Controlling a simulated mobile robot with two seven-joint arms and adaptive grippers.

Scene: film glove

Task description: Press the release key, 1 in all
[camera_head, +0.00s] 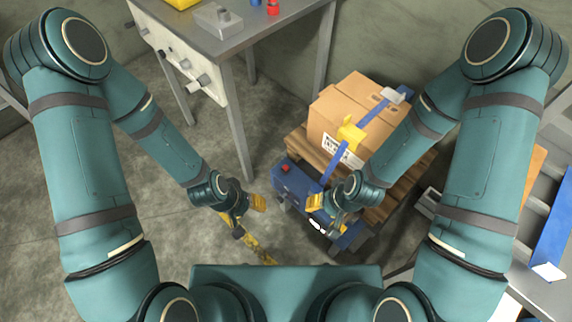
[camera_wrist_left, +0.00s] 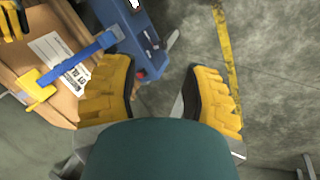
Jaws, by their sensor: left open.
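A small red key (camera_head: 285,168) sits on top of a blue machine (camera_head: 297,183) at the middle of the head view. In the left wrist view the red key (camera_wrist_left: 140,73) shows small, just beside my left finger, on the blue machine (camera_wrist_left: 140,35). My left gripper (camera_head: 250,217) is open and empty, left of and apart from the machine in the head view; its two yellow-padded fingers (camera_wrist_left: 160,88) stand wide apart in the wrist view. My right gripper (camera_head: 324,212) is over the machine's right part, its jaws partly hidden by its own wrist.
A cardboard box (camera_head: 345,115) on a wooden pallet (camera_head: 395,205) has a blue strap (camera_head: 372,113) and a yellow corner piece (camera_head: 351,134). A grey table (camera_head: 270,28) stands behind left. A yellow line (camera_wrist_left: 230,55) marks the floor; floor at left is clear.

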